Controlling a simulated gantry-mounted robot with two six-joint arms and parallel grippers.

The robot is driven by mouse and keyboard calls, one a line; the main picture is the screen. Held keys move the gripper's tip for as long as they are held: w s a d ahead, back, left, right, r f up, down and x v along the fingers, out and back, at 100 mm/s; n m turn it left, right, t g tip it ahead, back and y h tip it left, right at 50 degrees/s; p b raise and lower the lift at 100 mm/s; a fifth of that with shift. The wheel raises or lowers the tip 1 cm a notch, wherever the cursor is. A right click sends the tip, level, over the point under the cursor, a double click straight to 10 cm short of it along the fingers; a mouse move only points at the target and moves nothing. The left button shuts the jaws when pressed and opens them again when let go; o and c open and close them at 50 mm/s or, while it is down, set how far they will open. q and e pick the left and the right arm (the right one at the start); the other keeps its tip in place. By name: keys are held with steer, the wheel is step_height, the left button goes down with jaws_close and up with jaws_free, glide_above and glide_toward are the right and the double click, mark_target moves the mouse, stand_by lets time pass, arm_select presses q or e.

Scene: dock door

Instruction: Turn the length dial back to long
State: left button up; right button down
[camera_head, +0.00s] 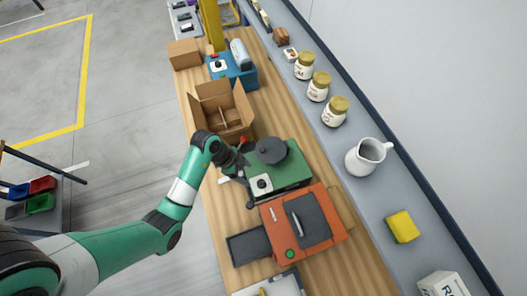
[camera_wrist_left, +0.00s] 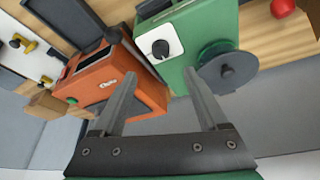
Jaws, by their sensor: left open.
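The green machine (camera_head: 292,176) stands on the wooden bench, with a dark grey reel (camera_head: 271,151) on it. A black dial (camera_head: 261,184) sits on its white plate. In the left wrist view the dial (camera_wrist_left: 160,48) shows a pale pointer mark, but I cannot read any scale. My left gripper (camera_head: 243,178) is beside the green machine, on the dial's side. In the left wrist view its open fingers (camera_wrist_left: 159,73) straddle the line to the dial, with nothing between them and the dial apparently beyond the tips. My right gripper is out of view.
An orange machine (camera_head: 328,203) stands right beside the green one. An open cardboard box (camera_head: 205,107) and a blue machine (camera_head: 246,77) with another dial stand farther back. Jars (camera_head: 318,86) and a white jug (camera_head: 367,156) line the grey ledge. A red object (camera_wrist_left: 283,7) lies near the reel.

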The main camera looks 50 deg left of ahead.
mark_target(261, 183)
arm_select(q)
steer(key=b+x, duration=0.3)
steer(key=x, duration=0.8)
steer(key=shift+w+d+f, duration=0.15)
steer(key=shift+w+f, duration=0.05)
steer(key=shift+c, duration=0.2)
jaws_close()
